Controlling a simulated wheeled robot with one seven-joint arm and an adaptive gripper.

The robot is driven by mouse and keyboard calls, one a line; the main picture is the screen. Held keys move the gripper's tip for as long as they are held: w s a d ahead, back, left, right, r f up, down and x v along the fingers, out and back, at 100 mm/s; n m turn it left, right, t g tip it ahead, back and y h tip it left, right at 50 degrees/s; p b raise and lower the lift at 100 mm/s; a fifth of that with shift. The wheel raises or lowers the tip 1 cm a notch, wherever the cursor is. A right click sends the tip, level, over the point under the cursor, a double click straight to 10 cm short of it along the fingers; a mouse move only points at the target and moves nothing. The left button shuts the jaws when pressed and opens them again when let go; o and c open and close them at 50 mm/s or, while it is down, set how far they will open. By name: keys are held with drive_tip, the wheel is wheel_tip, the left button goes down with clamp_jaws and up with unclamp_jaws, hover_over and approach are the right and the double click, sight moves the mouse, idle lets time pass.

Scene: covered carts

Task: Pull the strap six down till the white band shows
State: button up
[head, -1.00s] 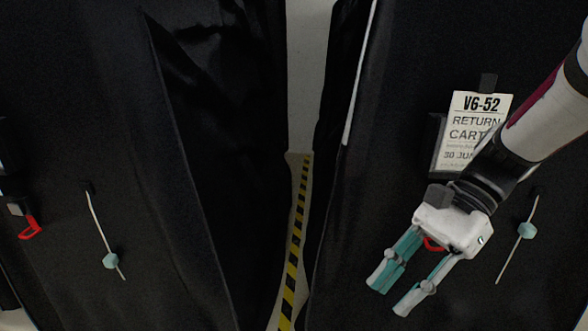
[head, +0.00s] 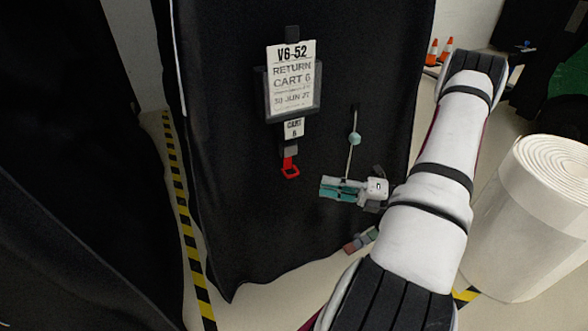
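The strap of cart six hangs on the front of a black covered cart (head: 232,200) in the head view. Its red pull loop (head: 290,170) hangs under a grey block, below a small white tag (head: 294,128) reading "CART 6". My gripper (head: 322,189) is right of the red loop and slightly lower, with its teal fingers pointing left, apart from the loop. The fingers are seen nearly edge-on, so their opening is unclear. Nothing shows held at their tips.
A thin cord with a teal bead (head: 354,139) hangs just above my gripper. A large white roll (head: 535,215) stands at right. Yellow-black floor tape (head: 186,225) runs along the left gap.

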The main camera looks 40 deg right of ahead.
sight(293, 176)
drive_tip(key=w+a+m, duration=0.1)
drive_tip(key=w, duration=0.2)
drive_tip(key=w+a+m+t+h+b, duration=0.1)
drive_tip(key=w+a, duration=0.1)
drive_tip(key=w, duration=0.1)
drive_tip(key=w+a+m+t, duration=0.1)
drive_tip(key=w, duration=0.3)
drive_tip(key=shift+a+f+h, duration=0.25)
drive_tip(key=shift+f+h, duration=0.15)
clamp_jaws()
